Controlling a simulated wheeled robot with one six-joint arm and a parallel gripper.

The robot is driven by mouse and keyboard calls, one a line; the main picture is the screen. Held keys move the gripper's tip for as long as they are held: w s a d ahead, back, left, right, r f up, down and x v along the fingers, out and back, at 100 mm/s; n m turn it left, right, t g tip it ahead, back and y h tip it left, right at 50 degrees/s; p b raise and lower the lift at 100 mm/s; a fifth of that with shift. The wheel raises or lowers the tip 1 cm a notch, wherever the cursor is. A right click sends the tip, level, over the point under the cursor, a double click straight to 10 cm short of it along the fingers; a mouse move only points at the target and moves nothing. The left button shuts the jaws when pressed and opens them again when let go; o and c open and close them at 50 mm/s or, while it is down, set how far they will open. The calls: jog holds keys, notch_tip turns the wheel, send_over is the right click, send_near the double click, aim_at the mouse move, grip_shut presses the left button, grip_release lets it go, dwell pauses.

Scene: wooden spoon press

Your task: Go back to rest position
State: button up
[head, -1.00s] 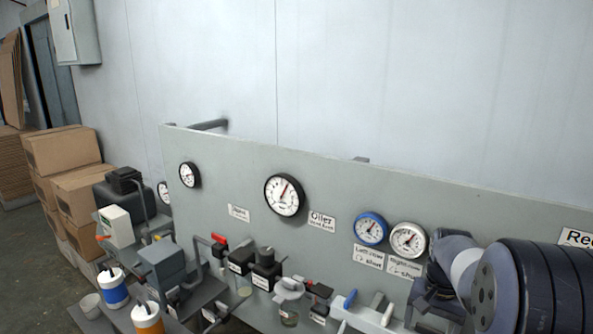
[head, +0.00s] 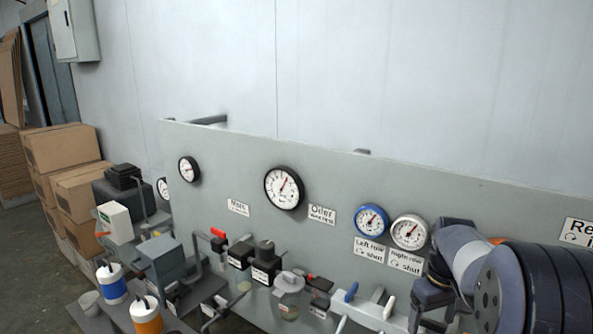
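My arm reaches in from the lower right corner in front of the grey gauge panel (head: 330,168). My gripper (head: 425,312) is at the end of the dark wrist, right of the blue and white gauges and near the right end of the row of valves. Its fingers are small, dark and partly cut off by the bottom edge, so I cannot tell whether they are open. I see nothing held in it.
A blue-rimmed gauge (head: 371,219) and a white gauge (head: 409,232) sit on the panel just left of my wrist. Valves with blue (head: 351,291) and red handles are below them. Blue (head: 110,283) and orange (head: 146,315) containers stand at lower left. Cardboard boxes (head: 62,150) are stacked far left.

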jog(key=shift+n, duration=0.8)
notch_tip(320, 180, up, 10)
jog(key=shift+r+b, duration=0.25)
jog(key=shift+b, duration=0.05)
jog(key=shift+r, duration=0.1)
